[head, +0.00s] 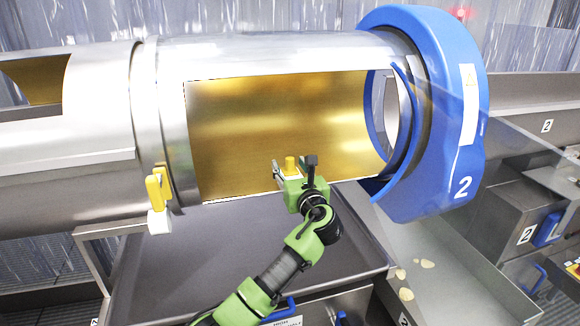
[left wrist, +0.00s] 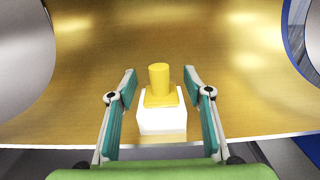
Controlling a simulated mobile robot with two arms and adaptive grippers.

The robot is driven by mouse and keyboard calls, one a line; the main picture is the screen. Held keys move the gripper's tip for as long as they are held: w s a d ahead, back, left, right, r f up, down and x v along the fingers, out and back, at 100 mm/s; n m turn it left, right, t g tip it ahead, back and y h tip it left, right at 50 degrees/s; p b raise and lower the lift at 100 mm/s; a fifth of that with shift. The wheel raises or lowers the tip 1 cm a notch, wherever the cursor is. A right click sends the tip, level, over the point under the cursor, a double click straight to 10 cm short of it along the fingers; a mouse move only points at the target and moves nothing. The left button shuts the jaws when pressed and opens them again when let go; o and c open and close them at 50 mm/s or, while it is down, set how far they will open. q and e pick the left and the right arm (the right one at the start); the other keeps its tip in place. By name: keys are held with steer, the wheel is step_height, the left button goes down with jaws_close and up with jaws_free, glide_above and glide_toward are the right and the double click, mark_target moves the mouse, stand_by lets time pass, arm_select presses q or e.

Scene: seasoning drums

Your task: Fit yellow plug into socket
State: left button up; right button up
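A yellow plug (left wrist: 159,80), a short upright cylinder on a square yellow base, sits on a white block (left wrist: 161,121) at the drum opening's lower edge. The plug also shows in the head view (head: 291,164). My left gripper (left wrist: 161,82) is open, one finger on each side of the plug and block, with gaps visible on both sides. In the head view, my left gripper (head: 294,165) is at the front edge of the opening. A second yellow piece (head: 154,188) is on a white block (head: 159,221) at the drum's left. I cannot tell which block is the socket. My right gripper is not in view.
The metal drum (head: 270,52) has a wide opening with a golden inside (head: 270,120). A blue ring marked 2 (head: 455,130) stands at its right end. A grey tray (head: 210,260) lies below. A chute with several pale chips (head: 427,264) is at lower right.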

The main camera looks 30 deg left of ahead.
arm_select(q)
steer(key=b+v, duration=0.2)
steer(key=v, duration=1)
stand_by(0.4)
